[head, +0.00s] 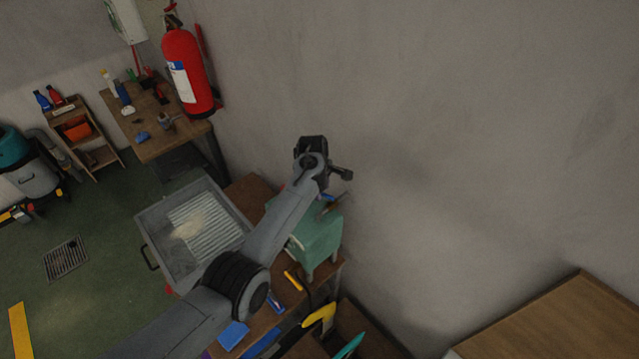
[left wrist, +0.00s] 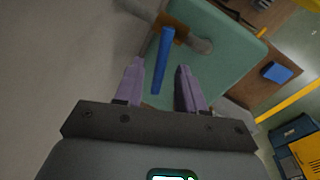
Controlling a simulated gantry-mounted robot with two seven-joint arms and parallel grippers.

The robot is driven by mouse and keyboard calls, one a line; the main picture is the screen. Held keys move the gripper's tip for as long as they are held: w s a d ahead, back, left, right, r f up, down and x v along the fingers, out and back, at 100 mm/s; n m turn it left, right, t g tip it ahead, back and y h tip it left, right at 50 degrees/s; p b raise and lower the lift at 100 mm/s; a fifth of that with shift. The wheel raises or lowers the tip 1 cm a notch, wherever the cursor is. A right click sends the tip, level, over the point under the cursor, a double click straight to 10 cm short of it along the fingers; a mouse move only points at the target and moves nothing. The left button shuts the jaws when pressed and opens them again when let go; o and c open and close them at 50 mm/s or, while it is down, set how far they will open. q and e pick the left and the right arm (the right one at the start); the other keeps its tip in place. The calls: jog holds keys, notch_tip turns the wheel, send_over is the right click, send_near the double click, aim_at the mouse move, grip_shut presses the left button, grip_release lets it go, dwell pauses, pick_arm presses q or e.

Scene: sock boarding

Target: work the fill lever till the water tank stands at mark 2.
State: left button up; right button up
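The water tank appears as a green box (head: 316,237) on a wooden bench in the head view, partly behind my left arm. Its green face (left wrist: 225,55) also shows in the left wrist view. A blue lever (left wrist: 163,58) stands out from a brown and grey fitting at the tank's edge. My left gripper (left wrist: 160,66) is open, with one purple finger on each side of the lever in the picture; I cannot tell whether either touches it. No level mark or water line can be made out. My right gripper is not in view.
A grey ribbed tray (head: 205,225) sits left of the tank. A red fire extinguisher (head: 189,72) hangs on the wall behind a workbench (head: 165,140). A wooden surface (head: 560,320) is at the lower right. The wall is close behind the tank.

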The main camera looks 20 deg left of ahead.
pick_arm(q)
notch_tip(320, 180, up, 10)
jog(key=s+b, duration=0.1)
jog(key=s, duration=0.1)
jog(key=shift+r, duration=0.2)
jog(key=shift+a, duration=0.1)
dwell(2.4)
dwell(0.8)
dwell(0.4)
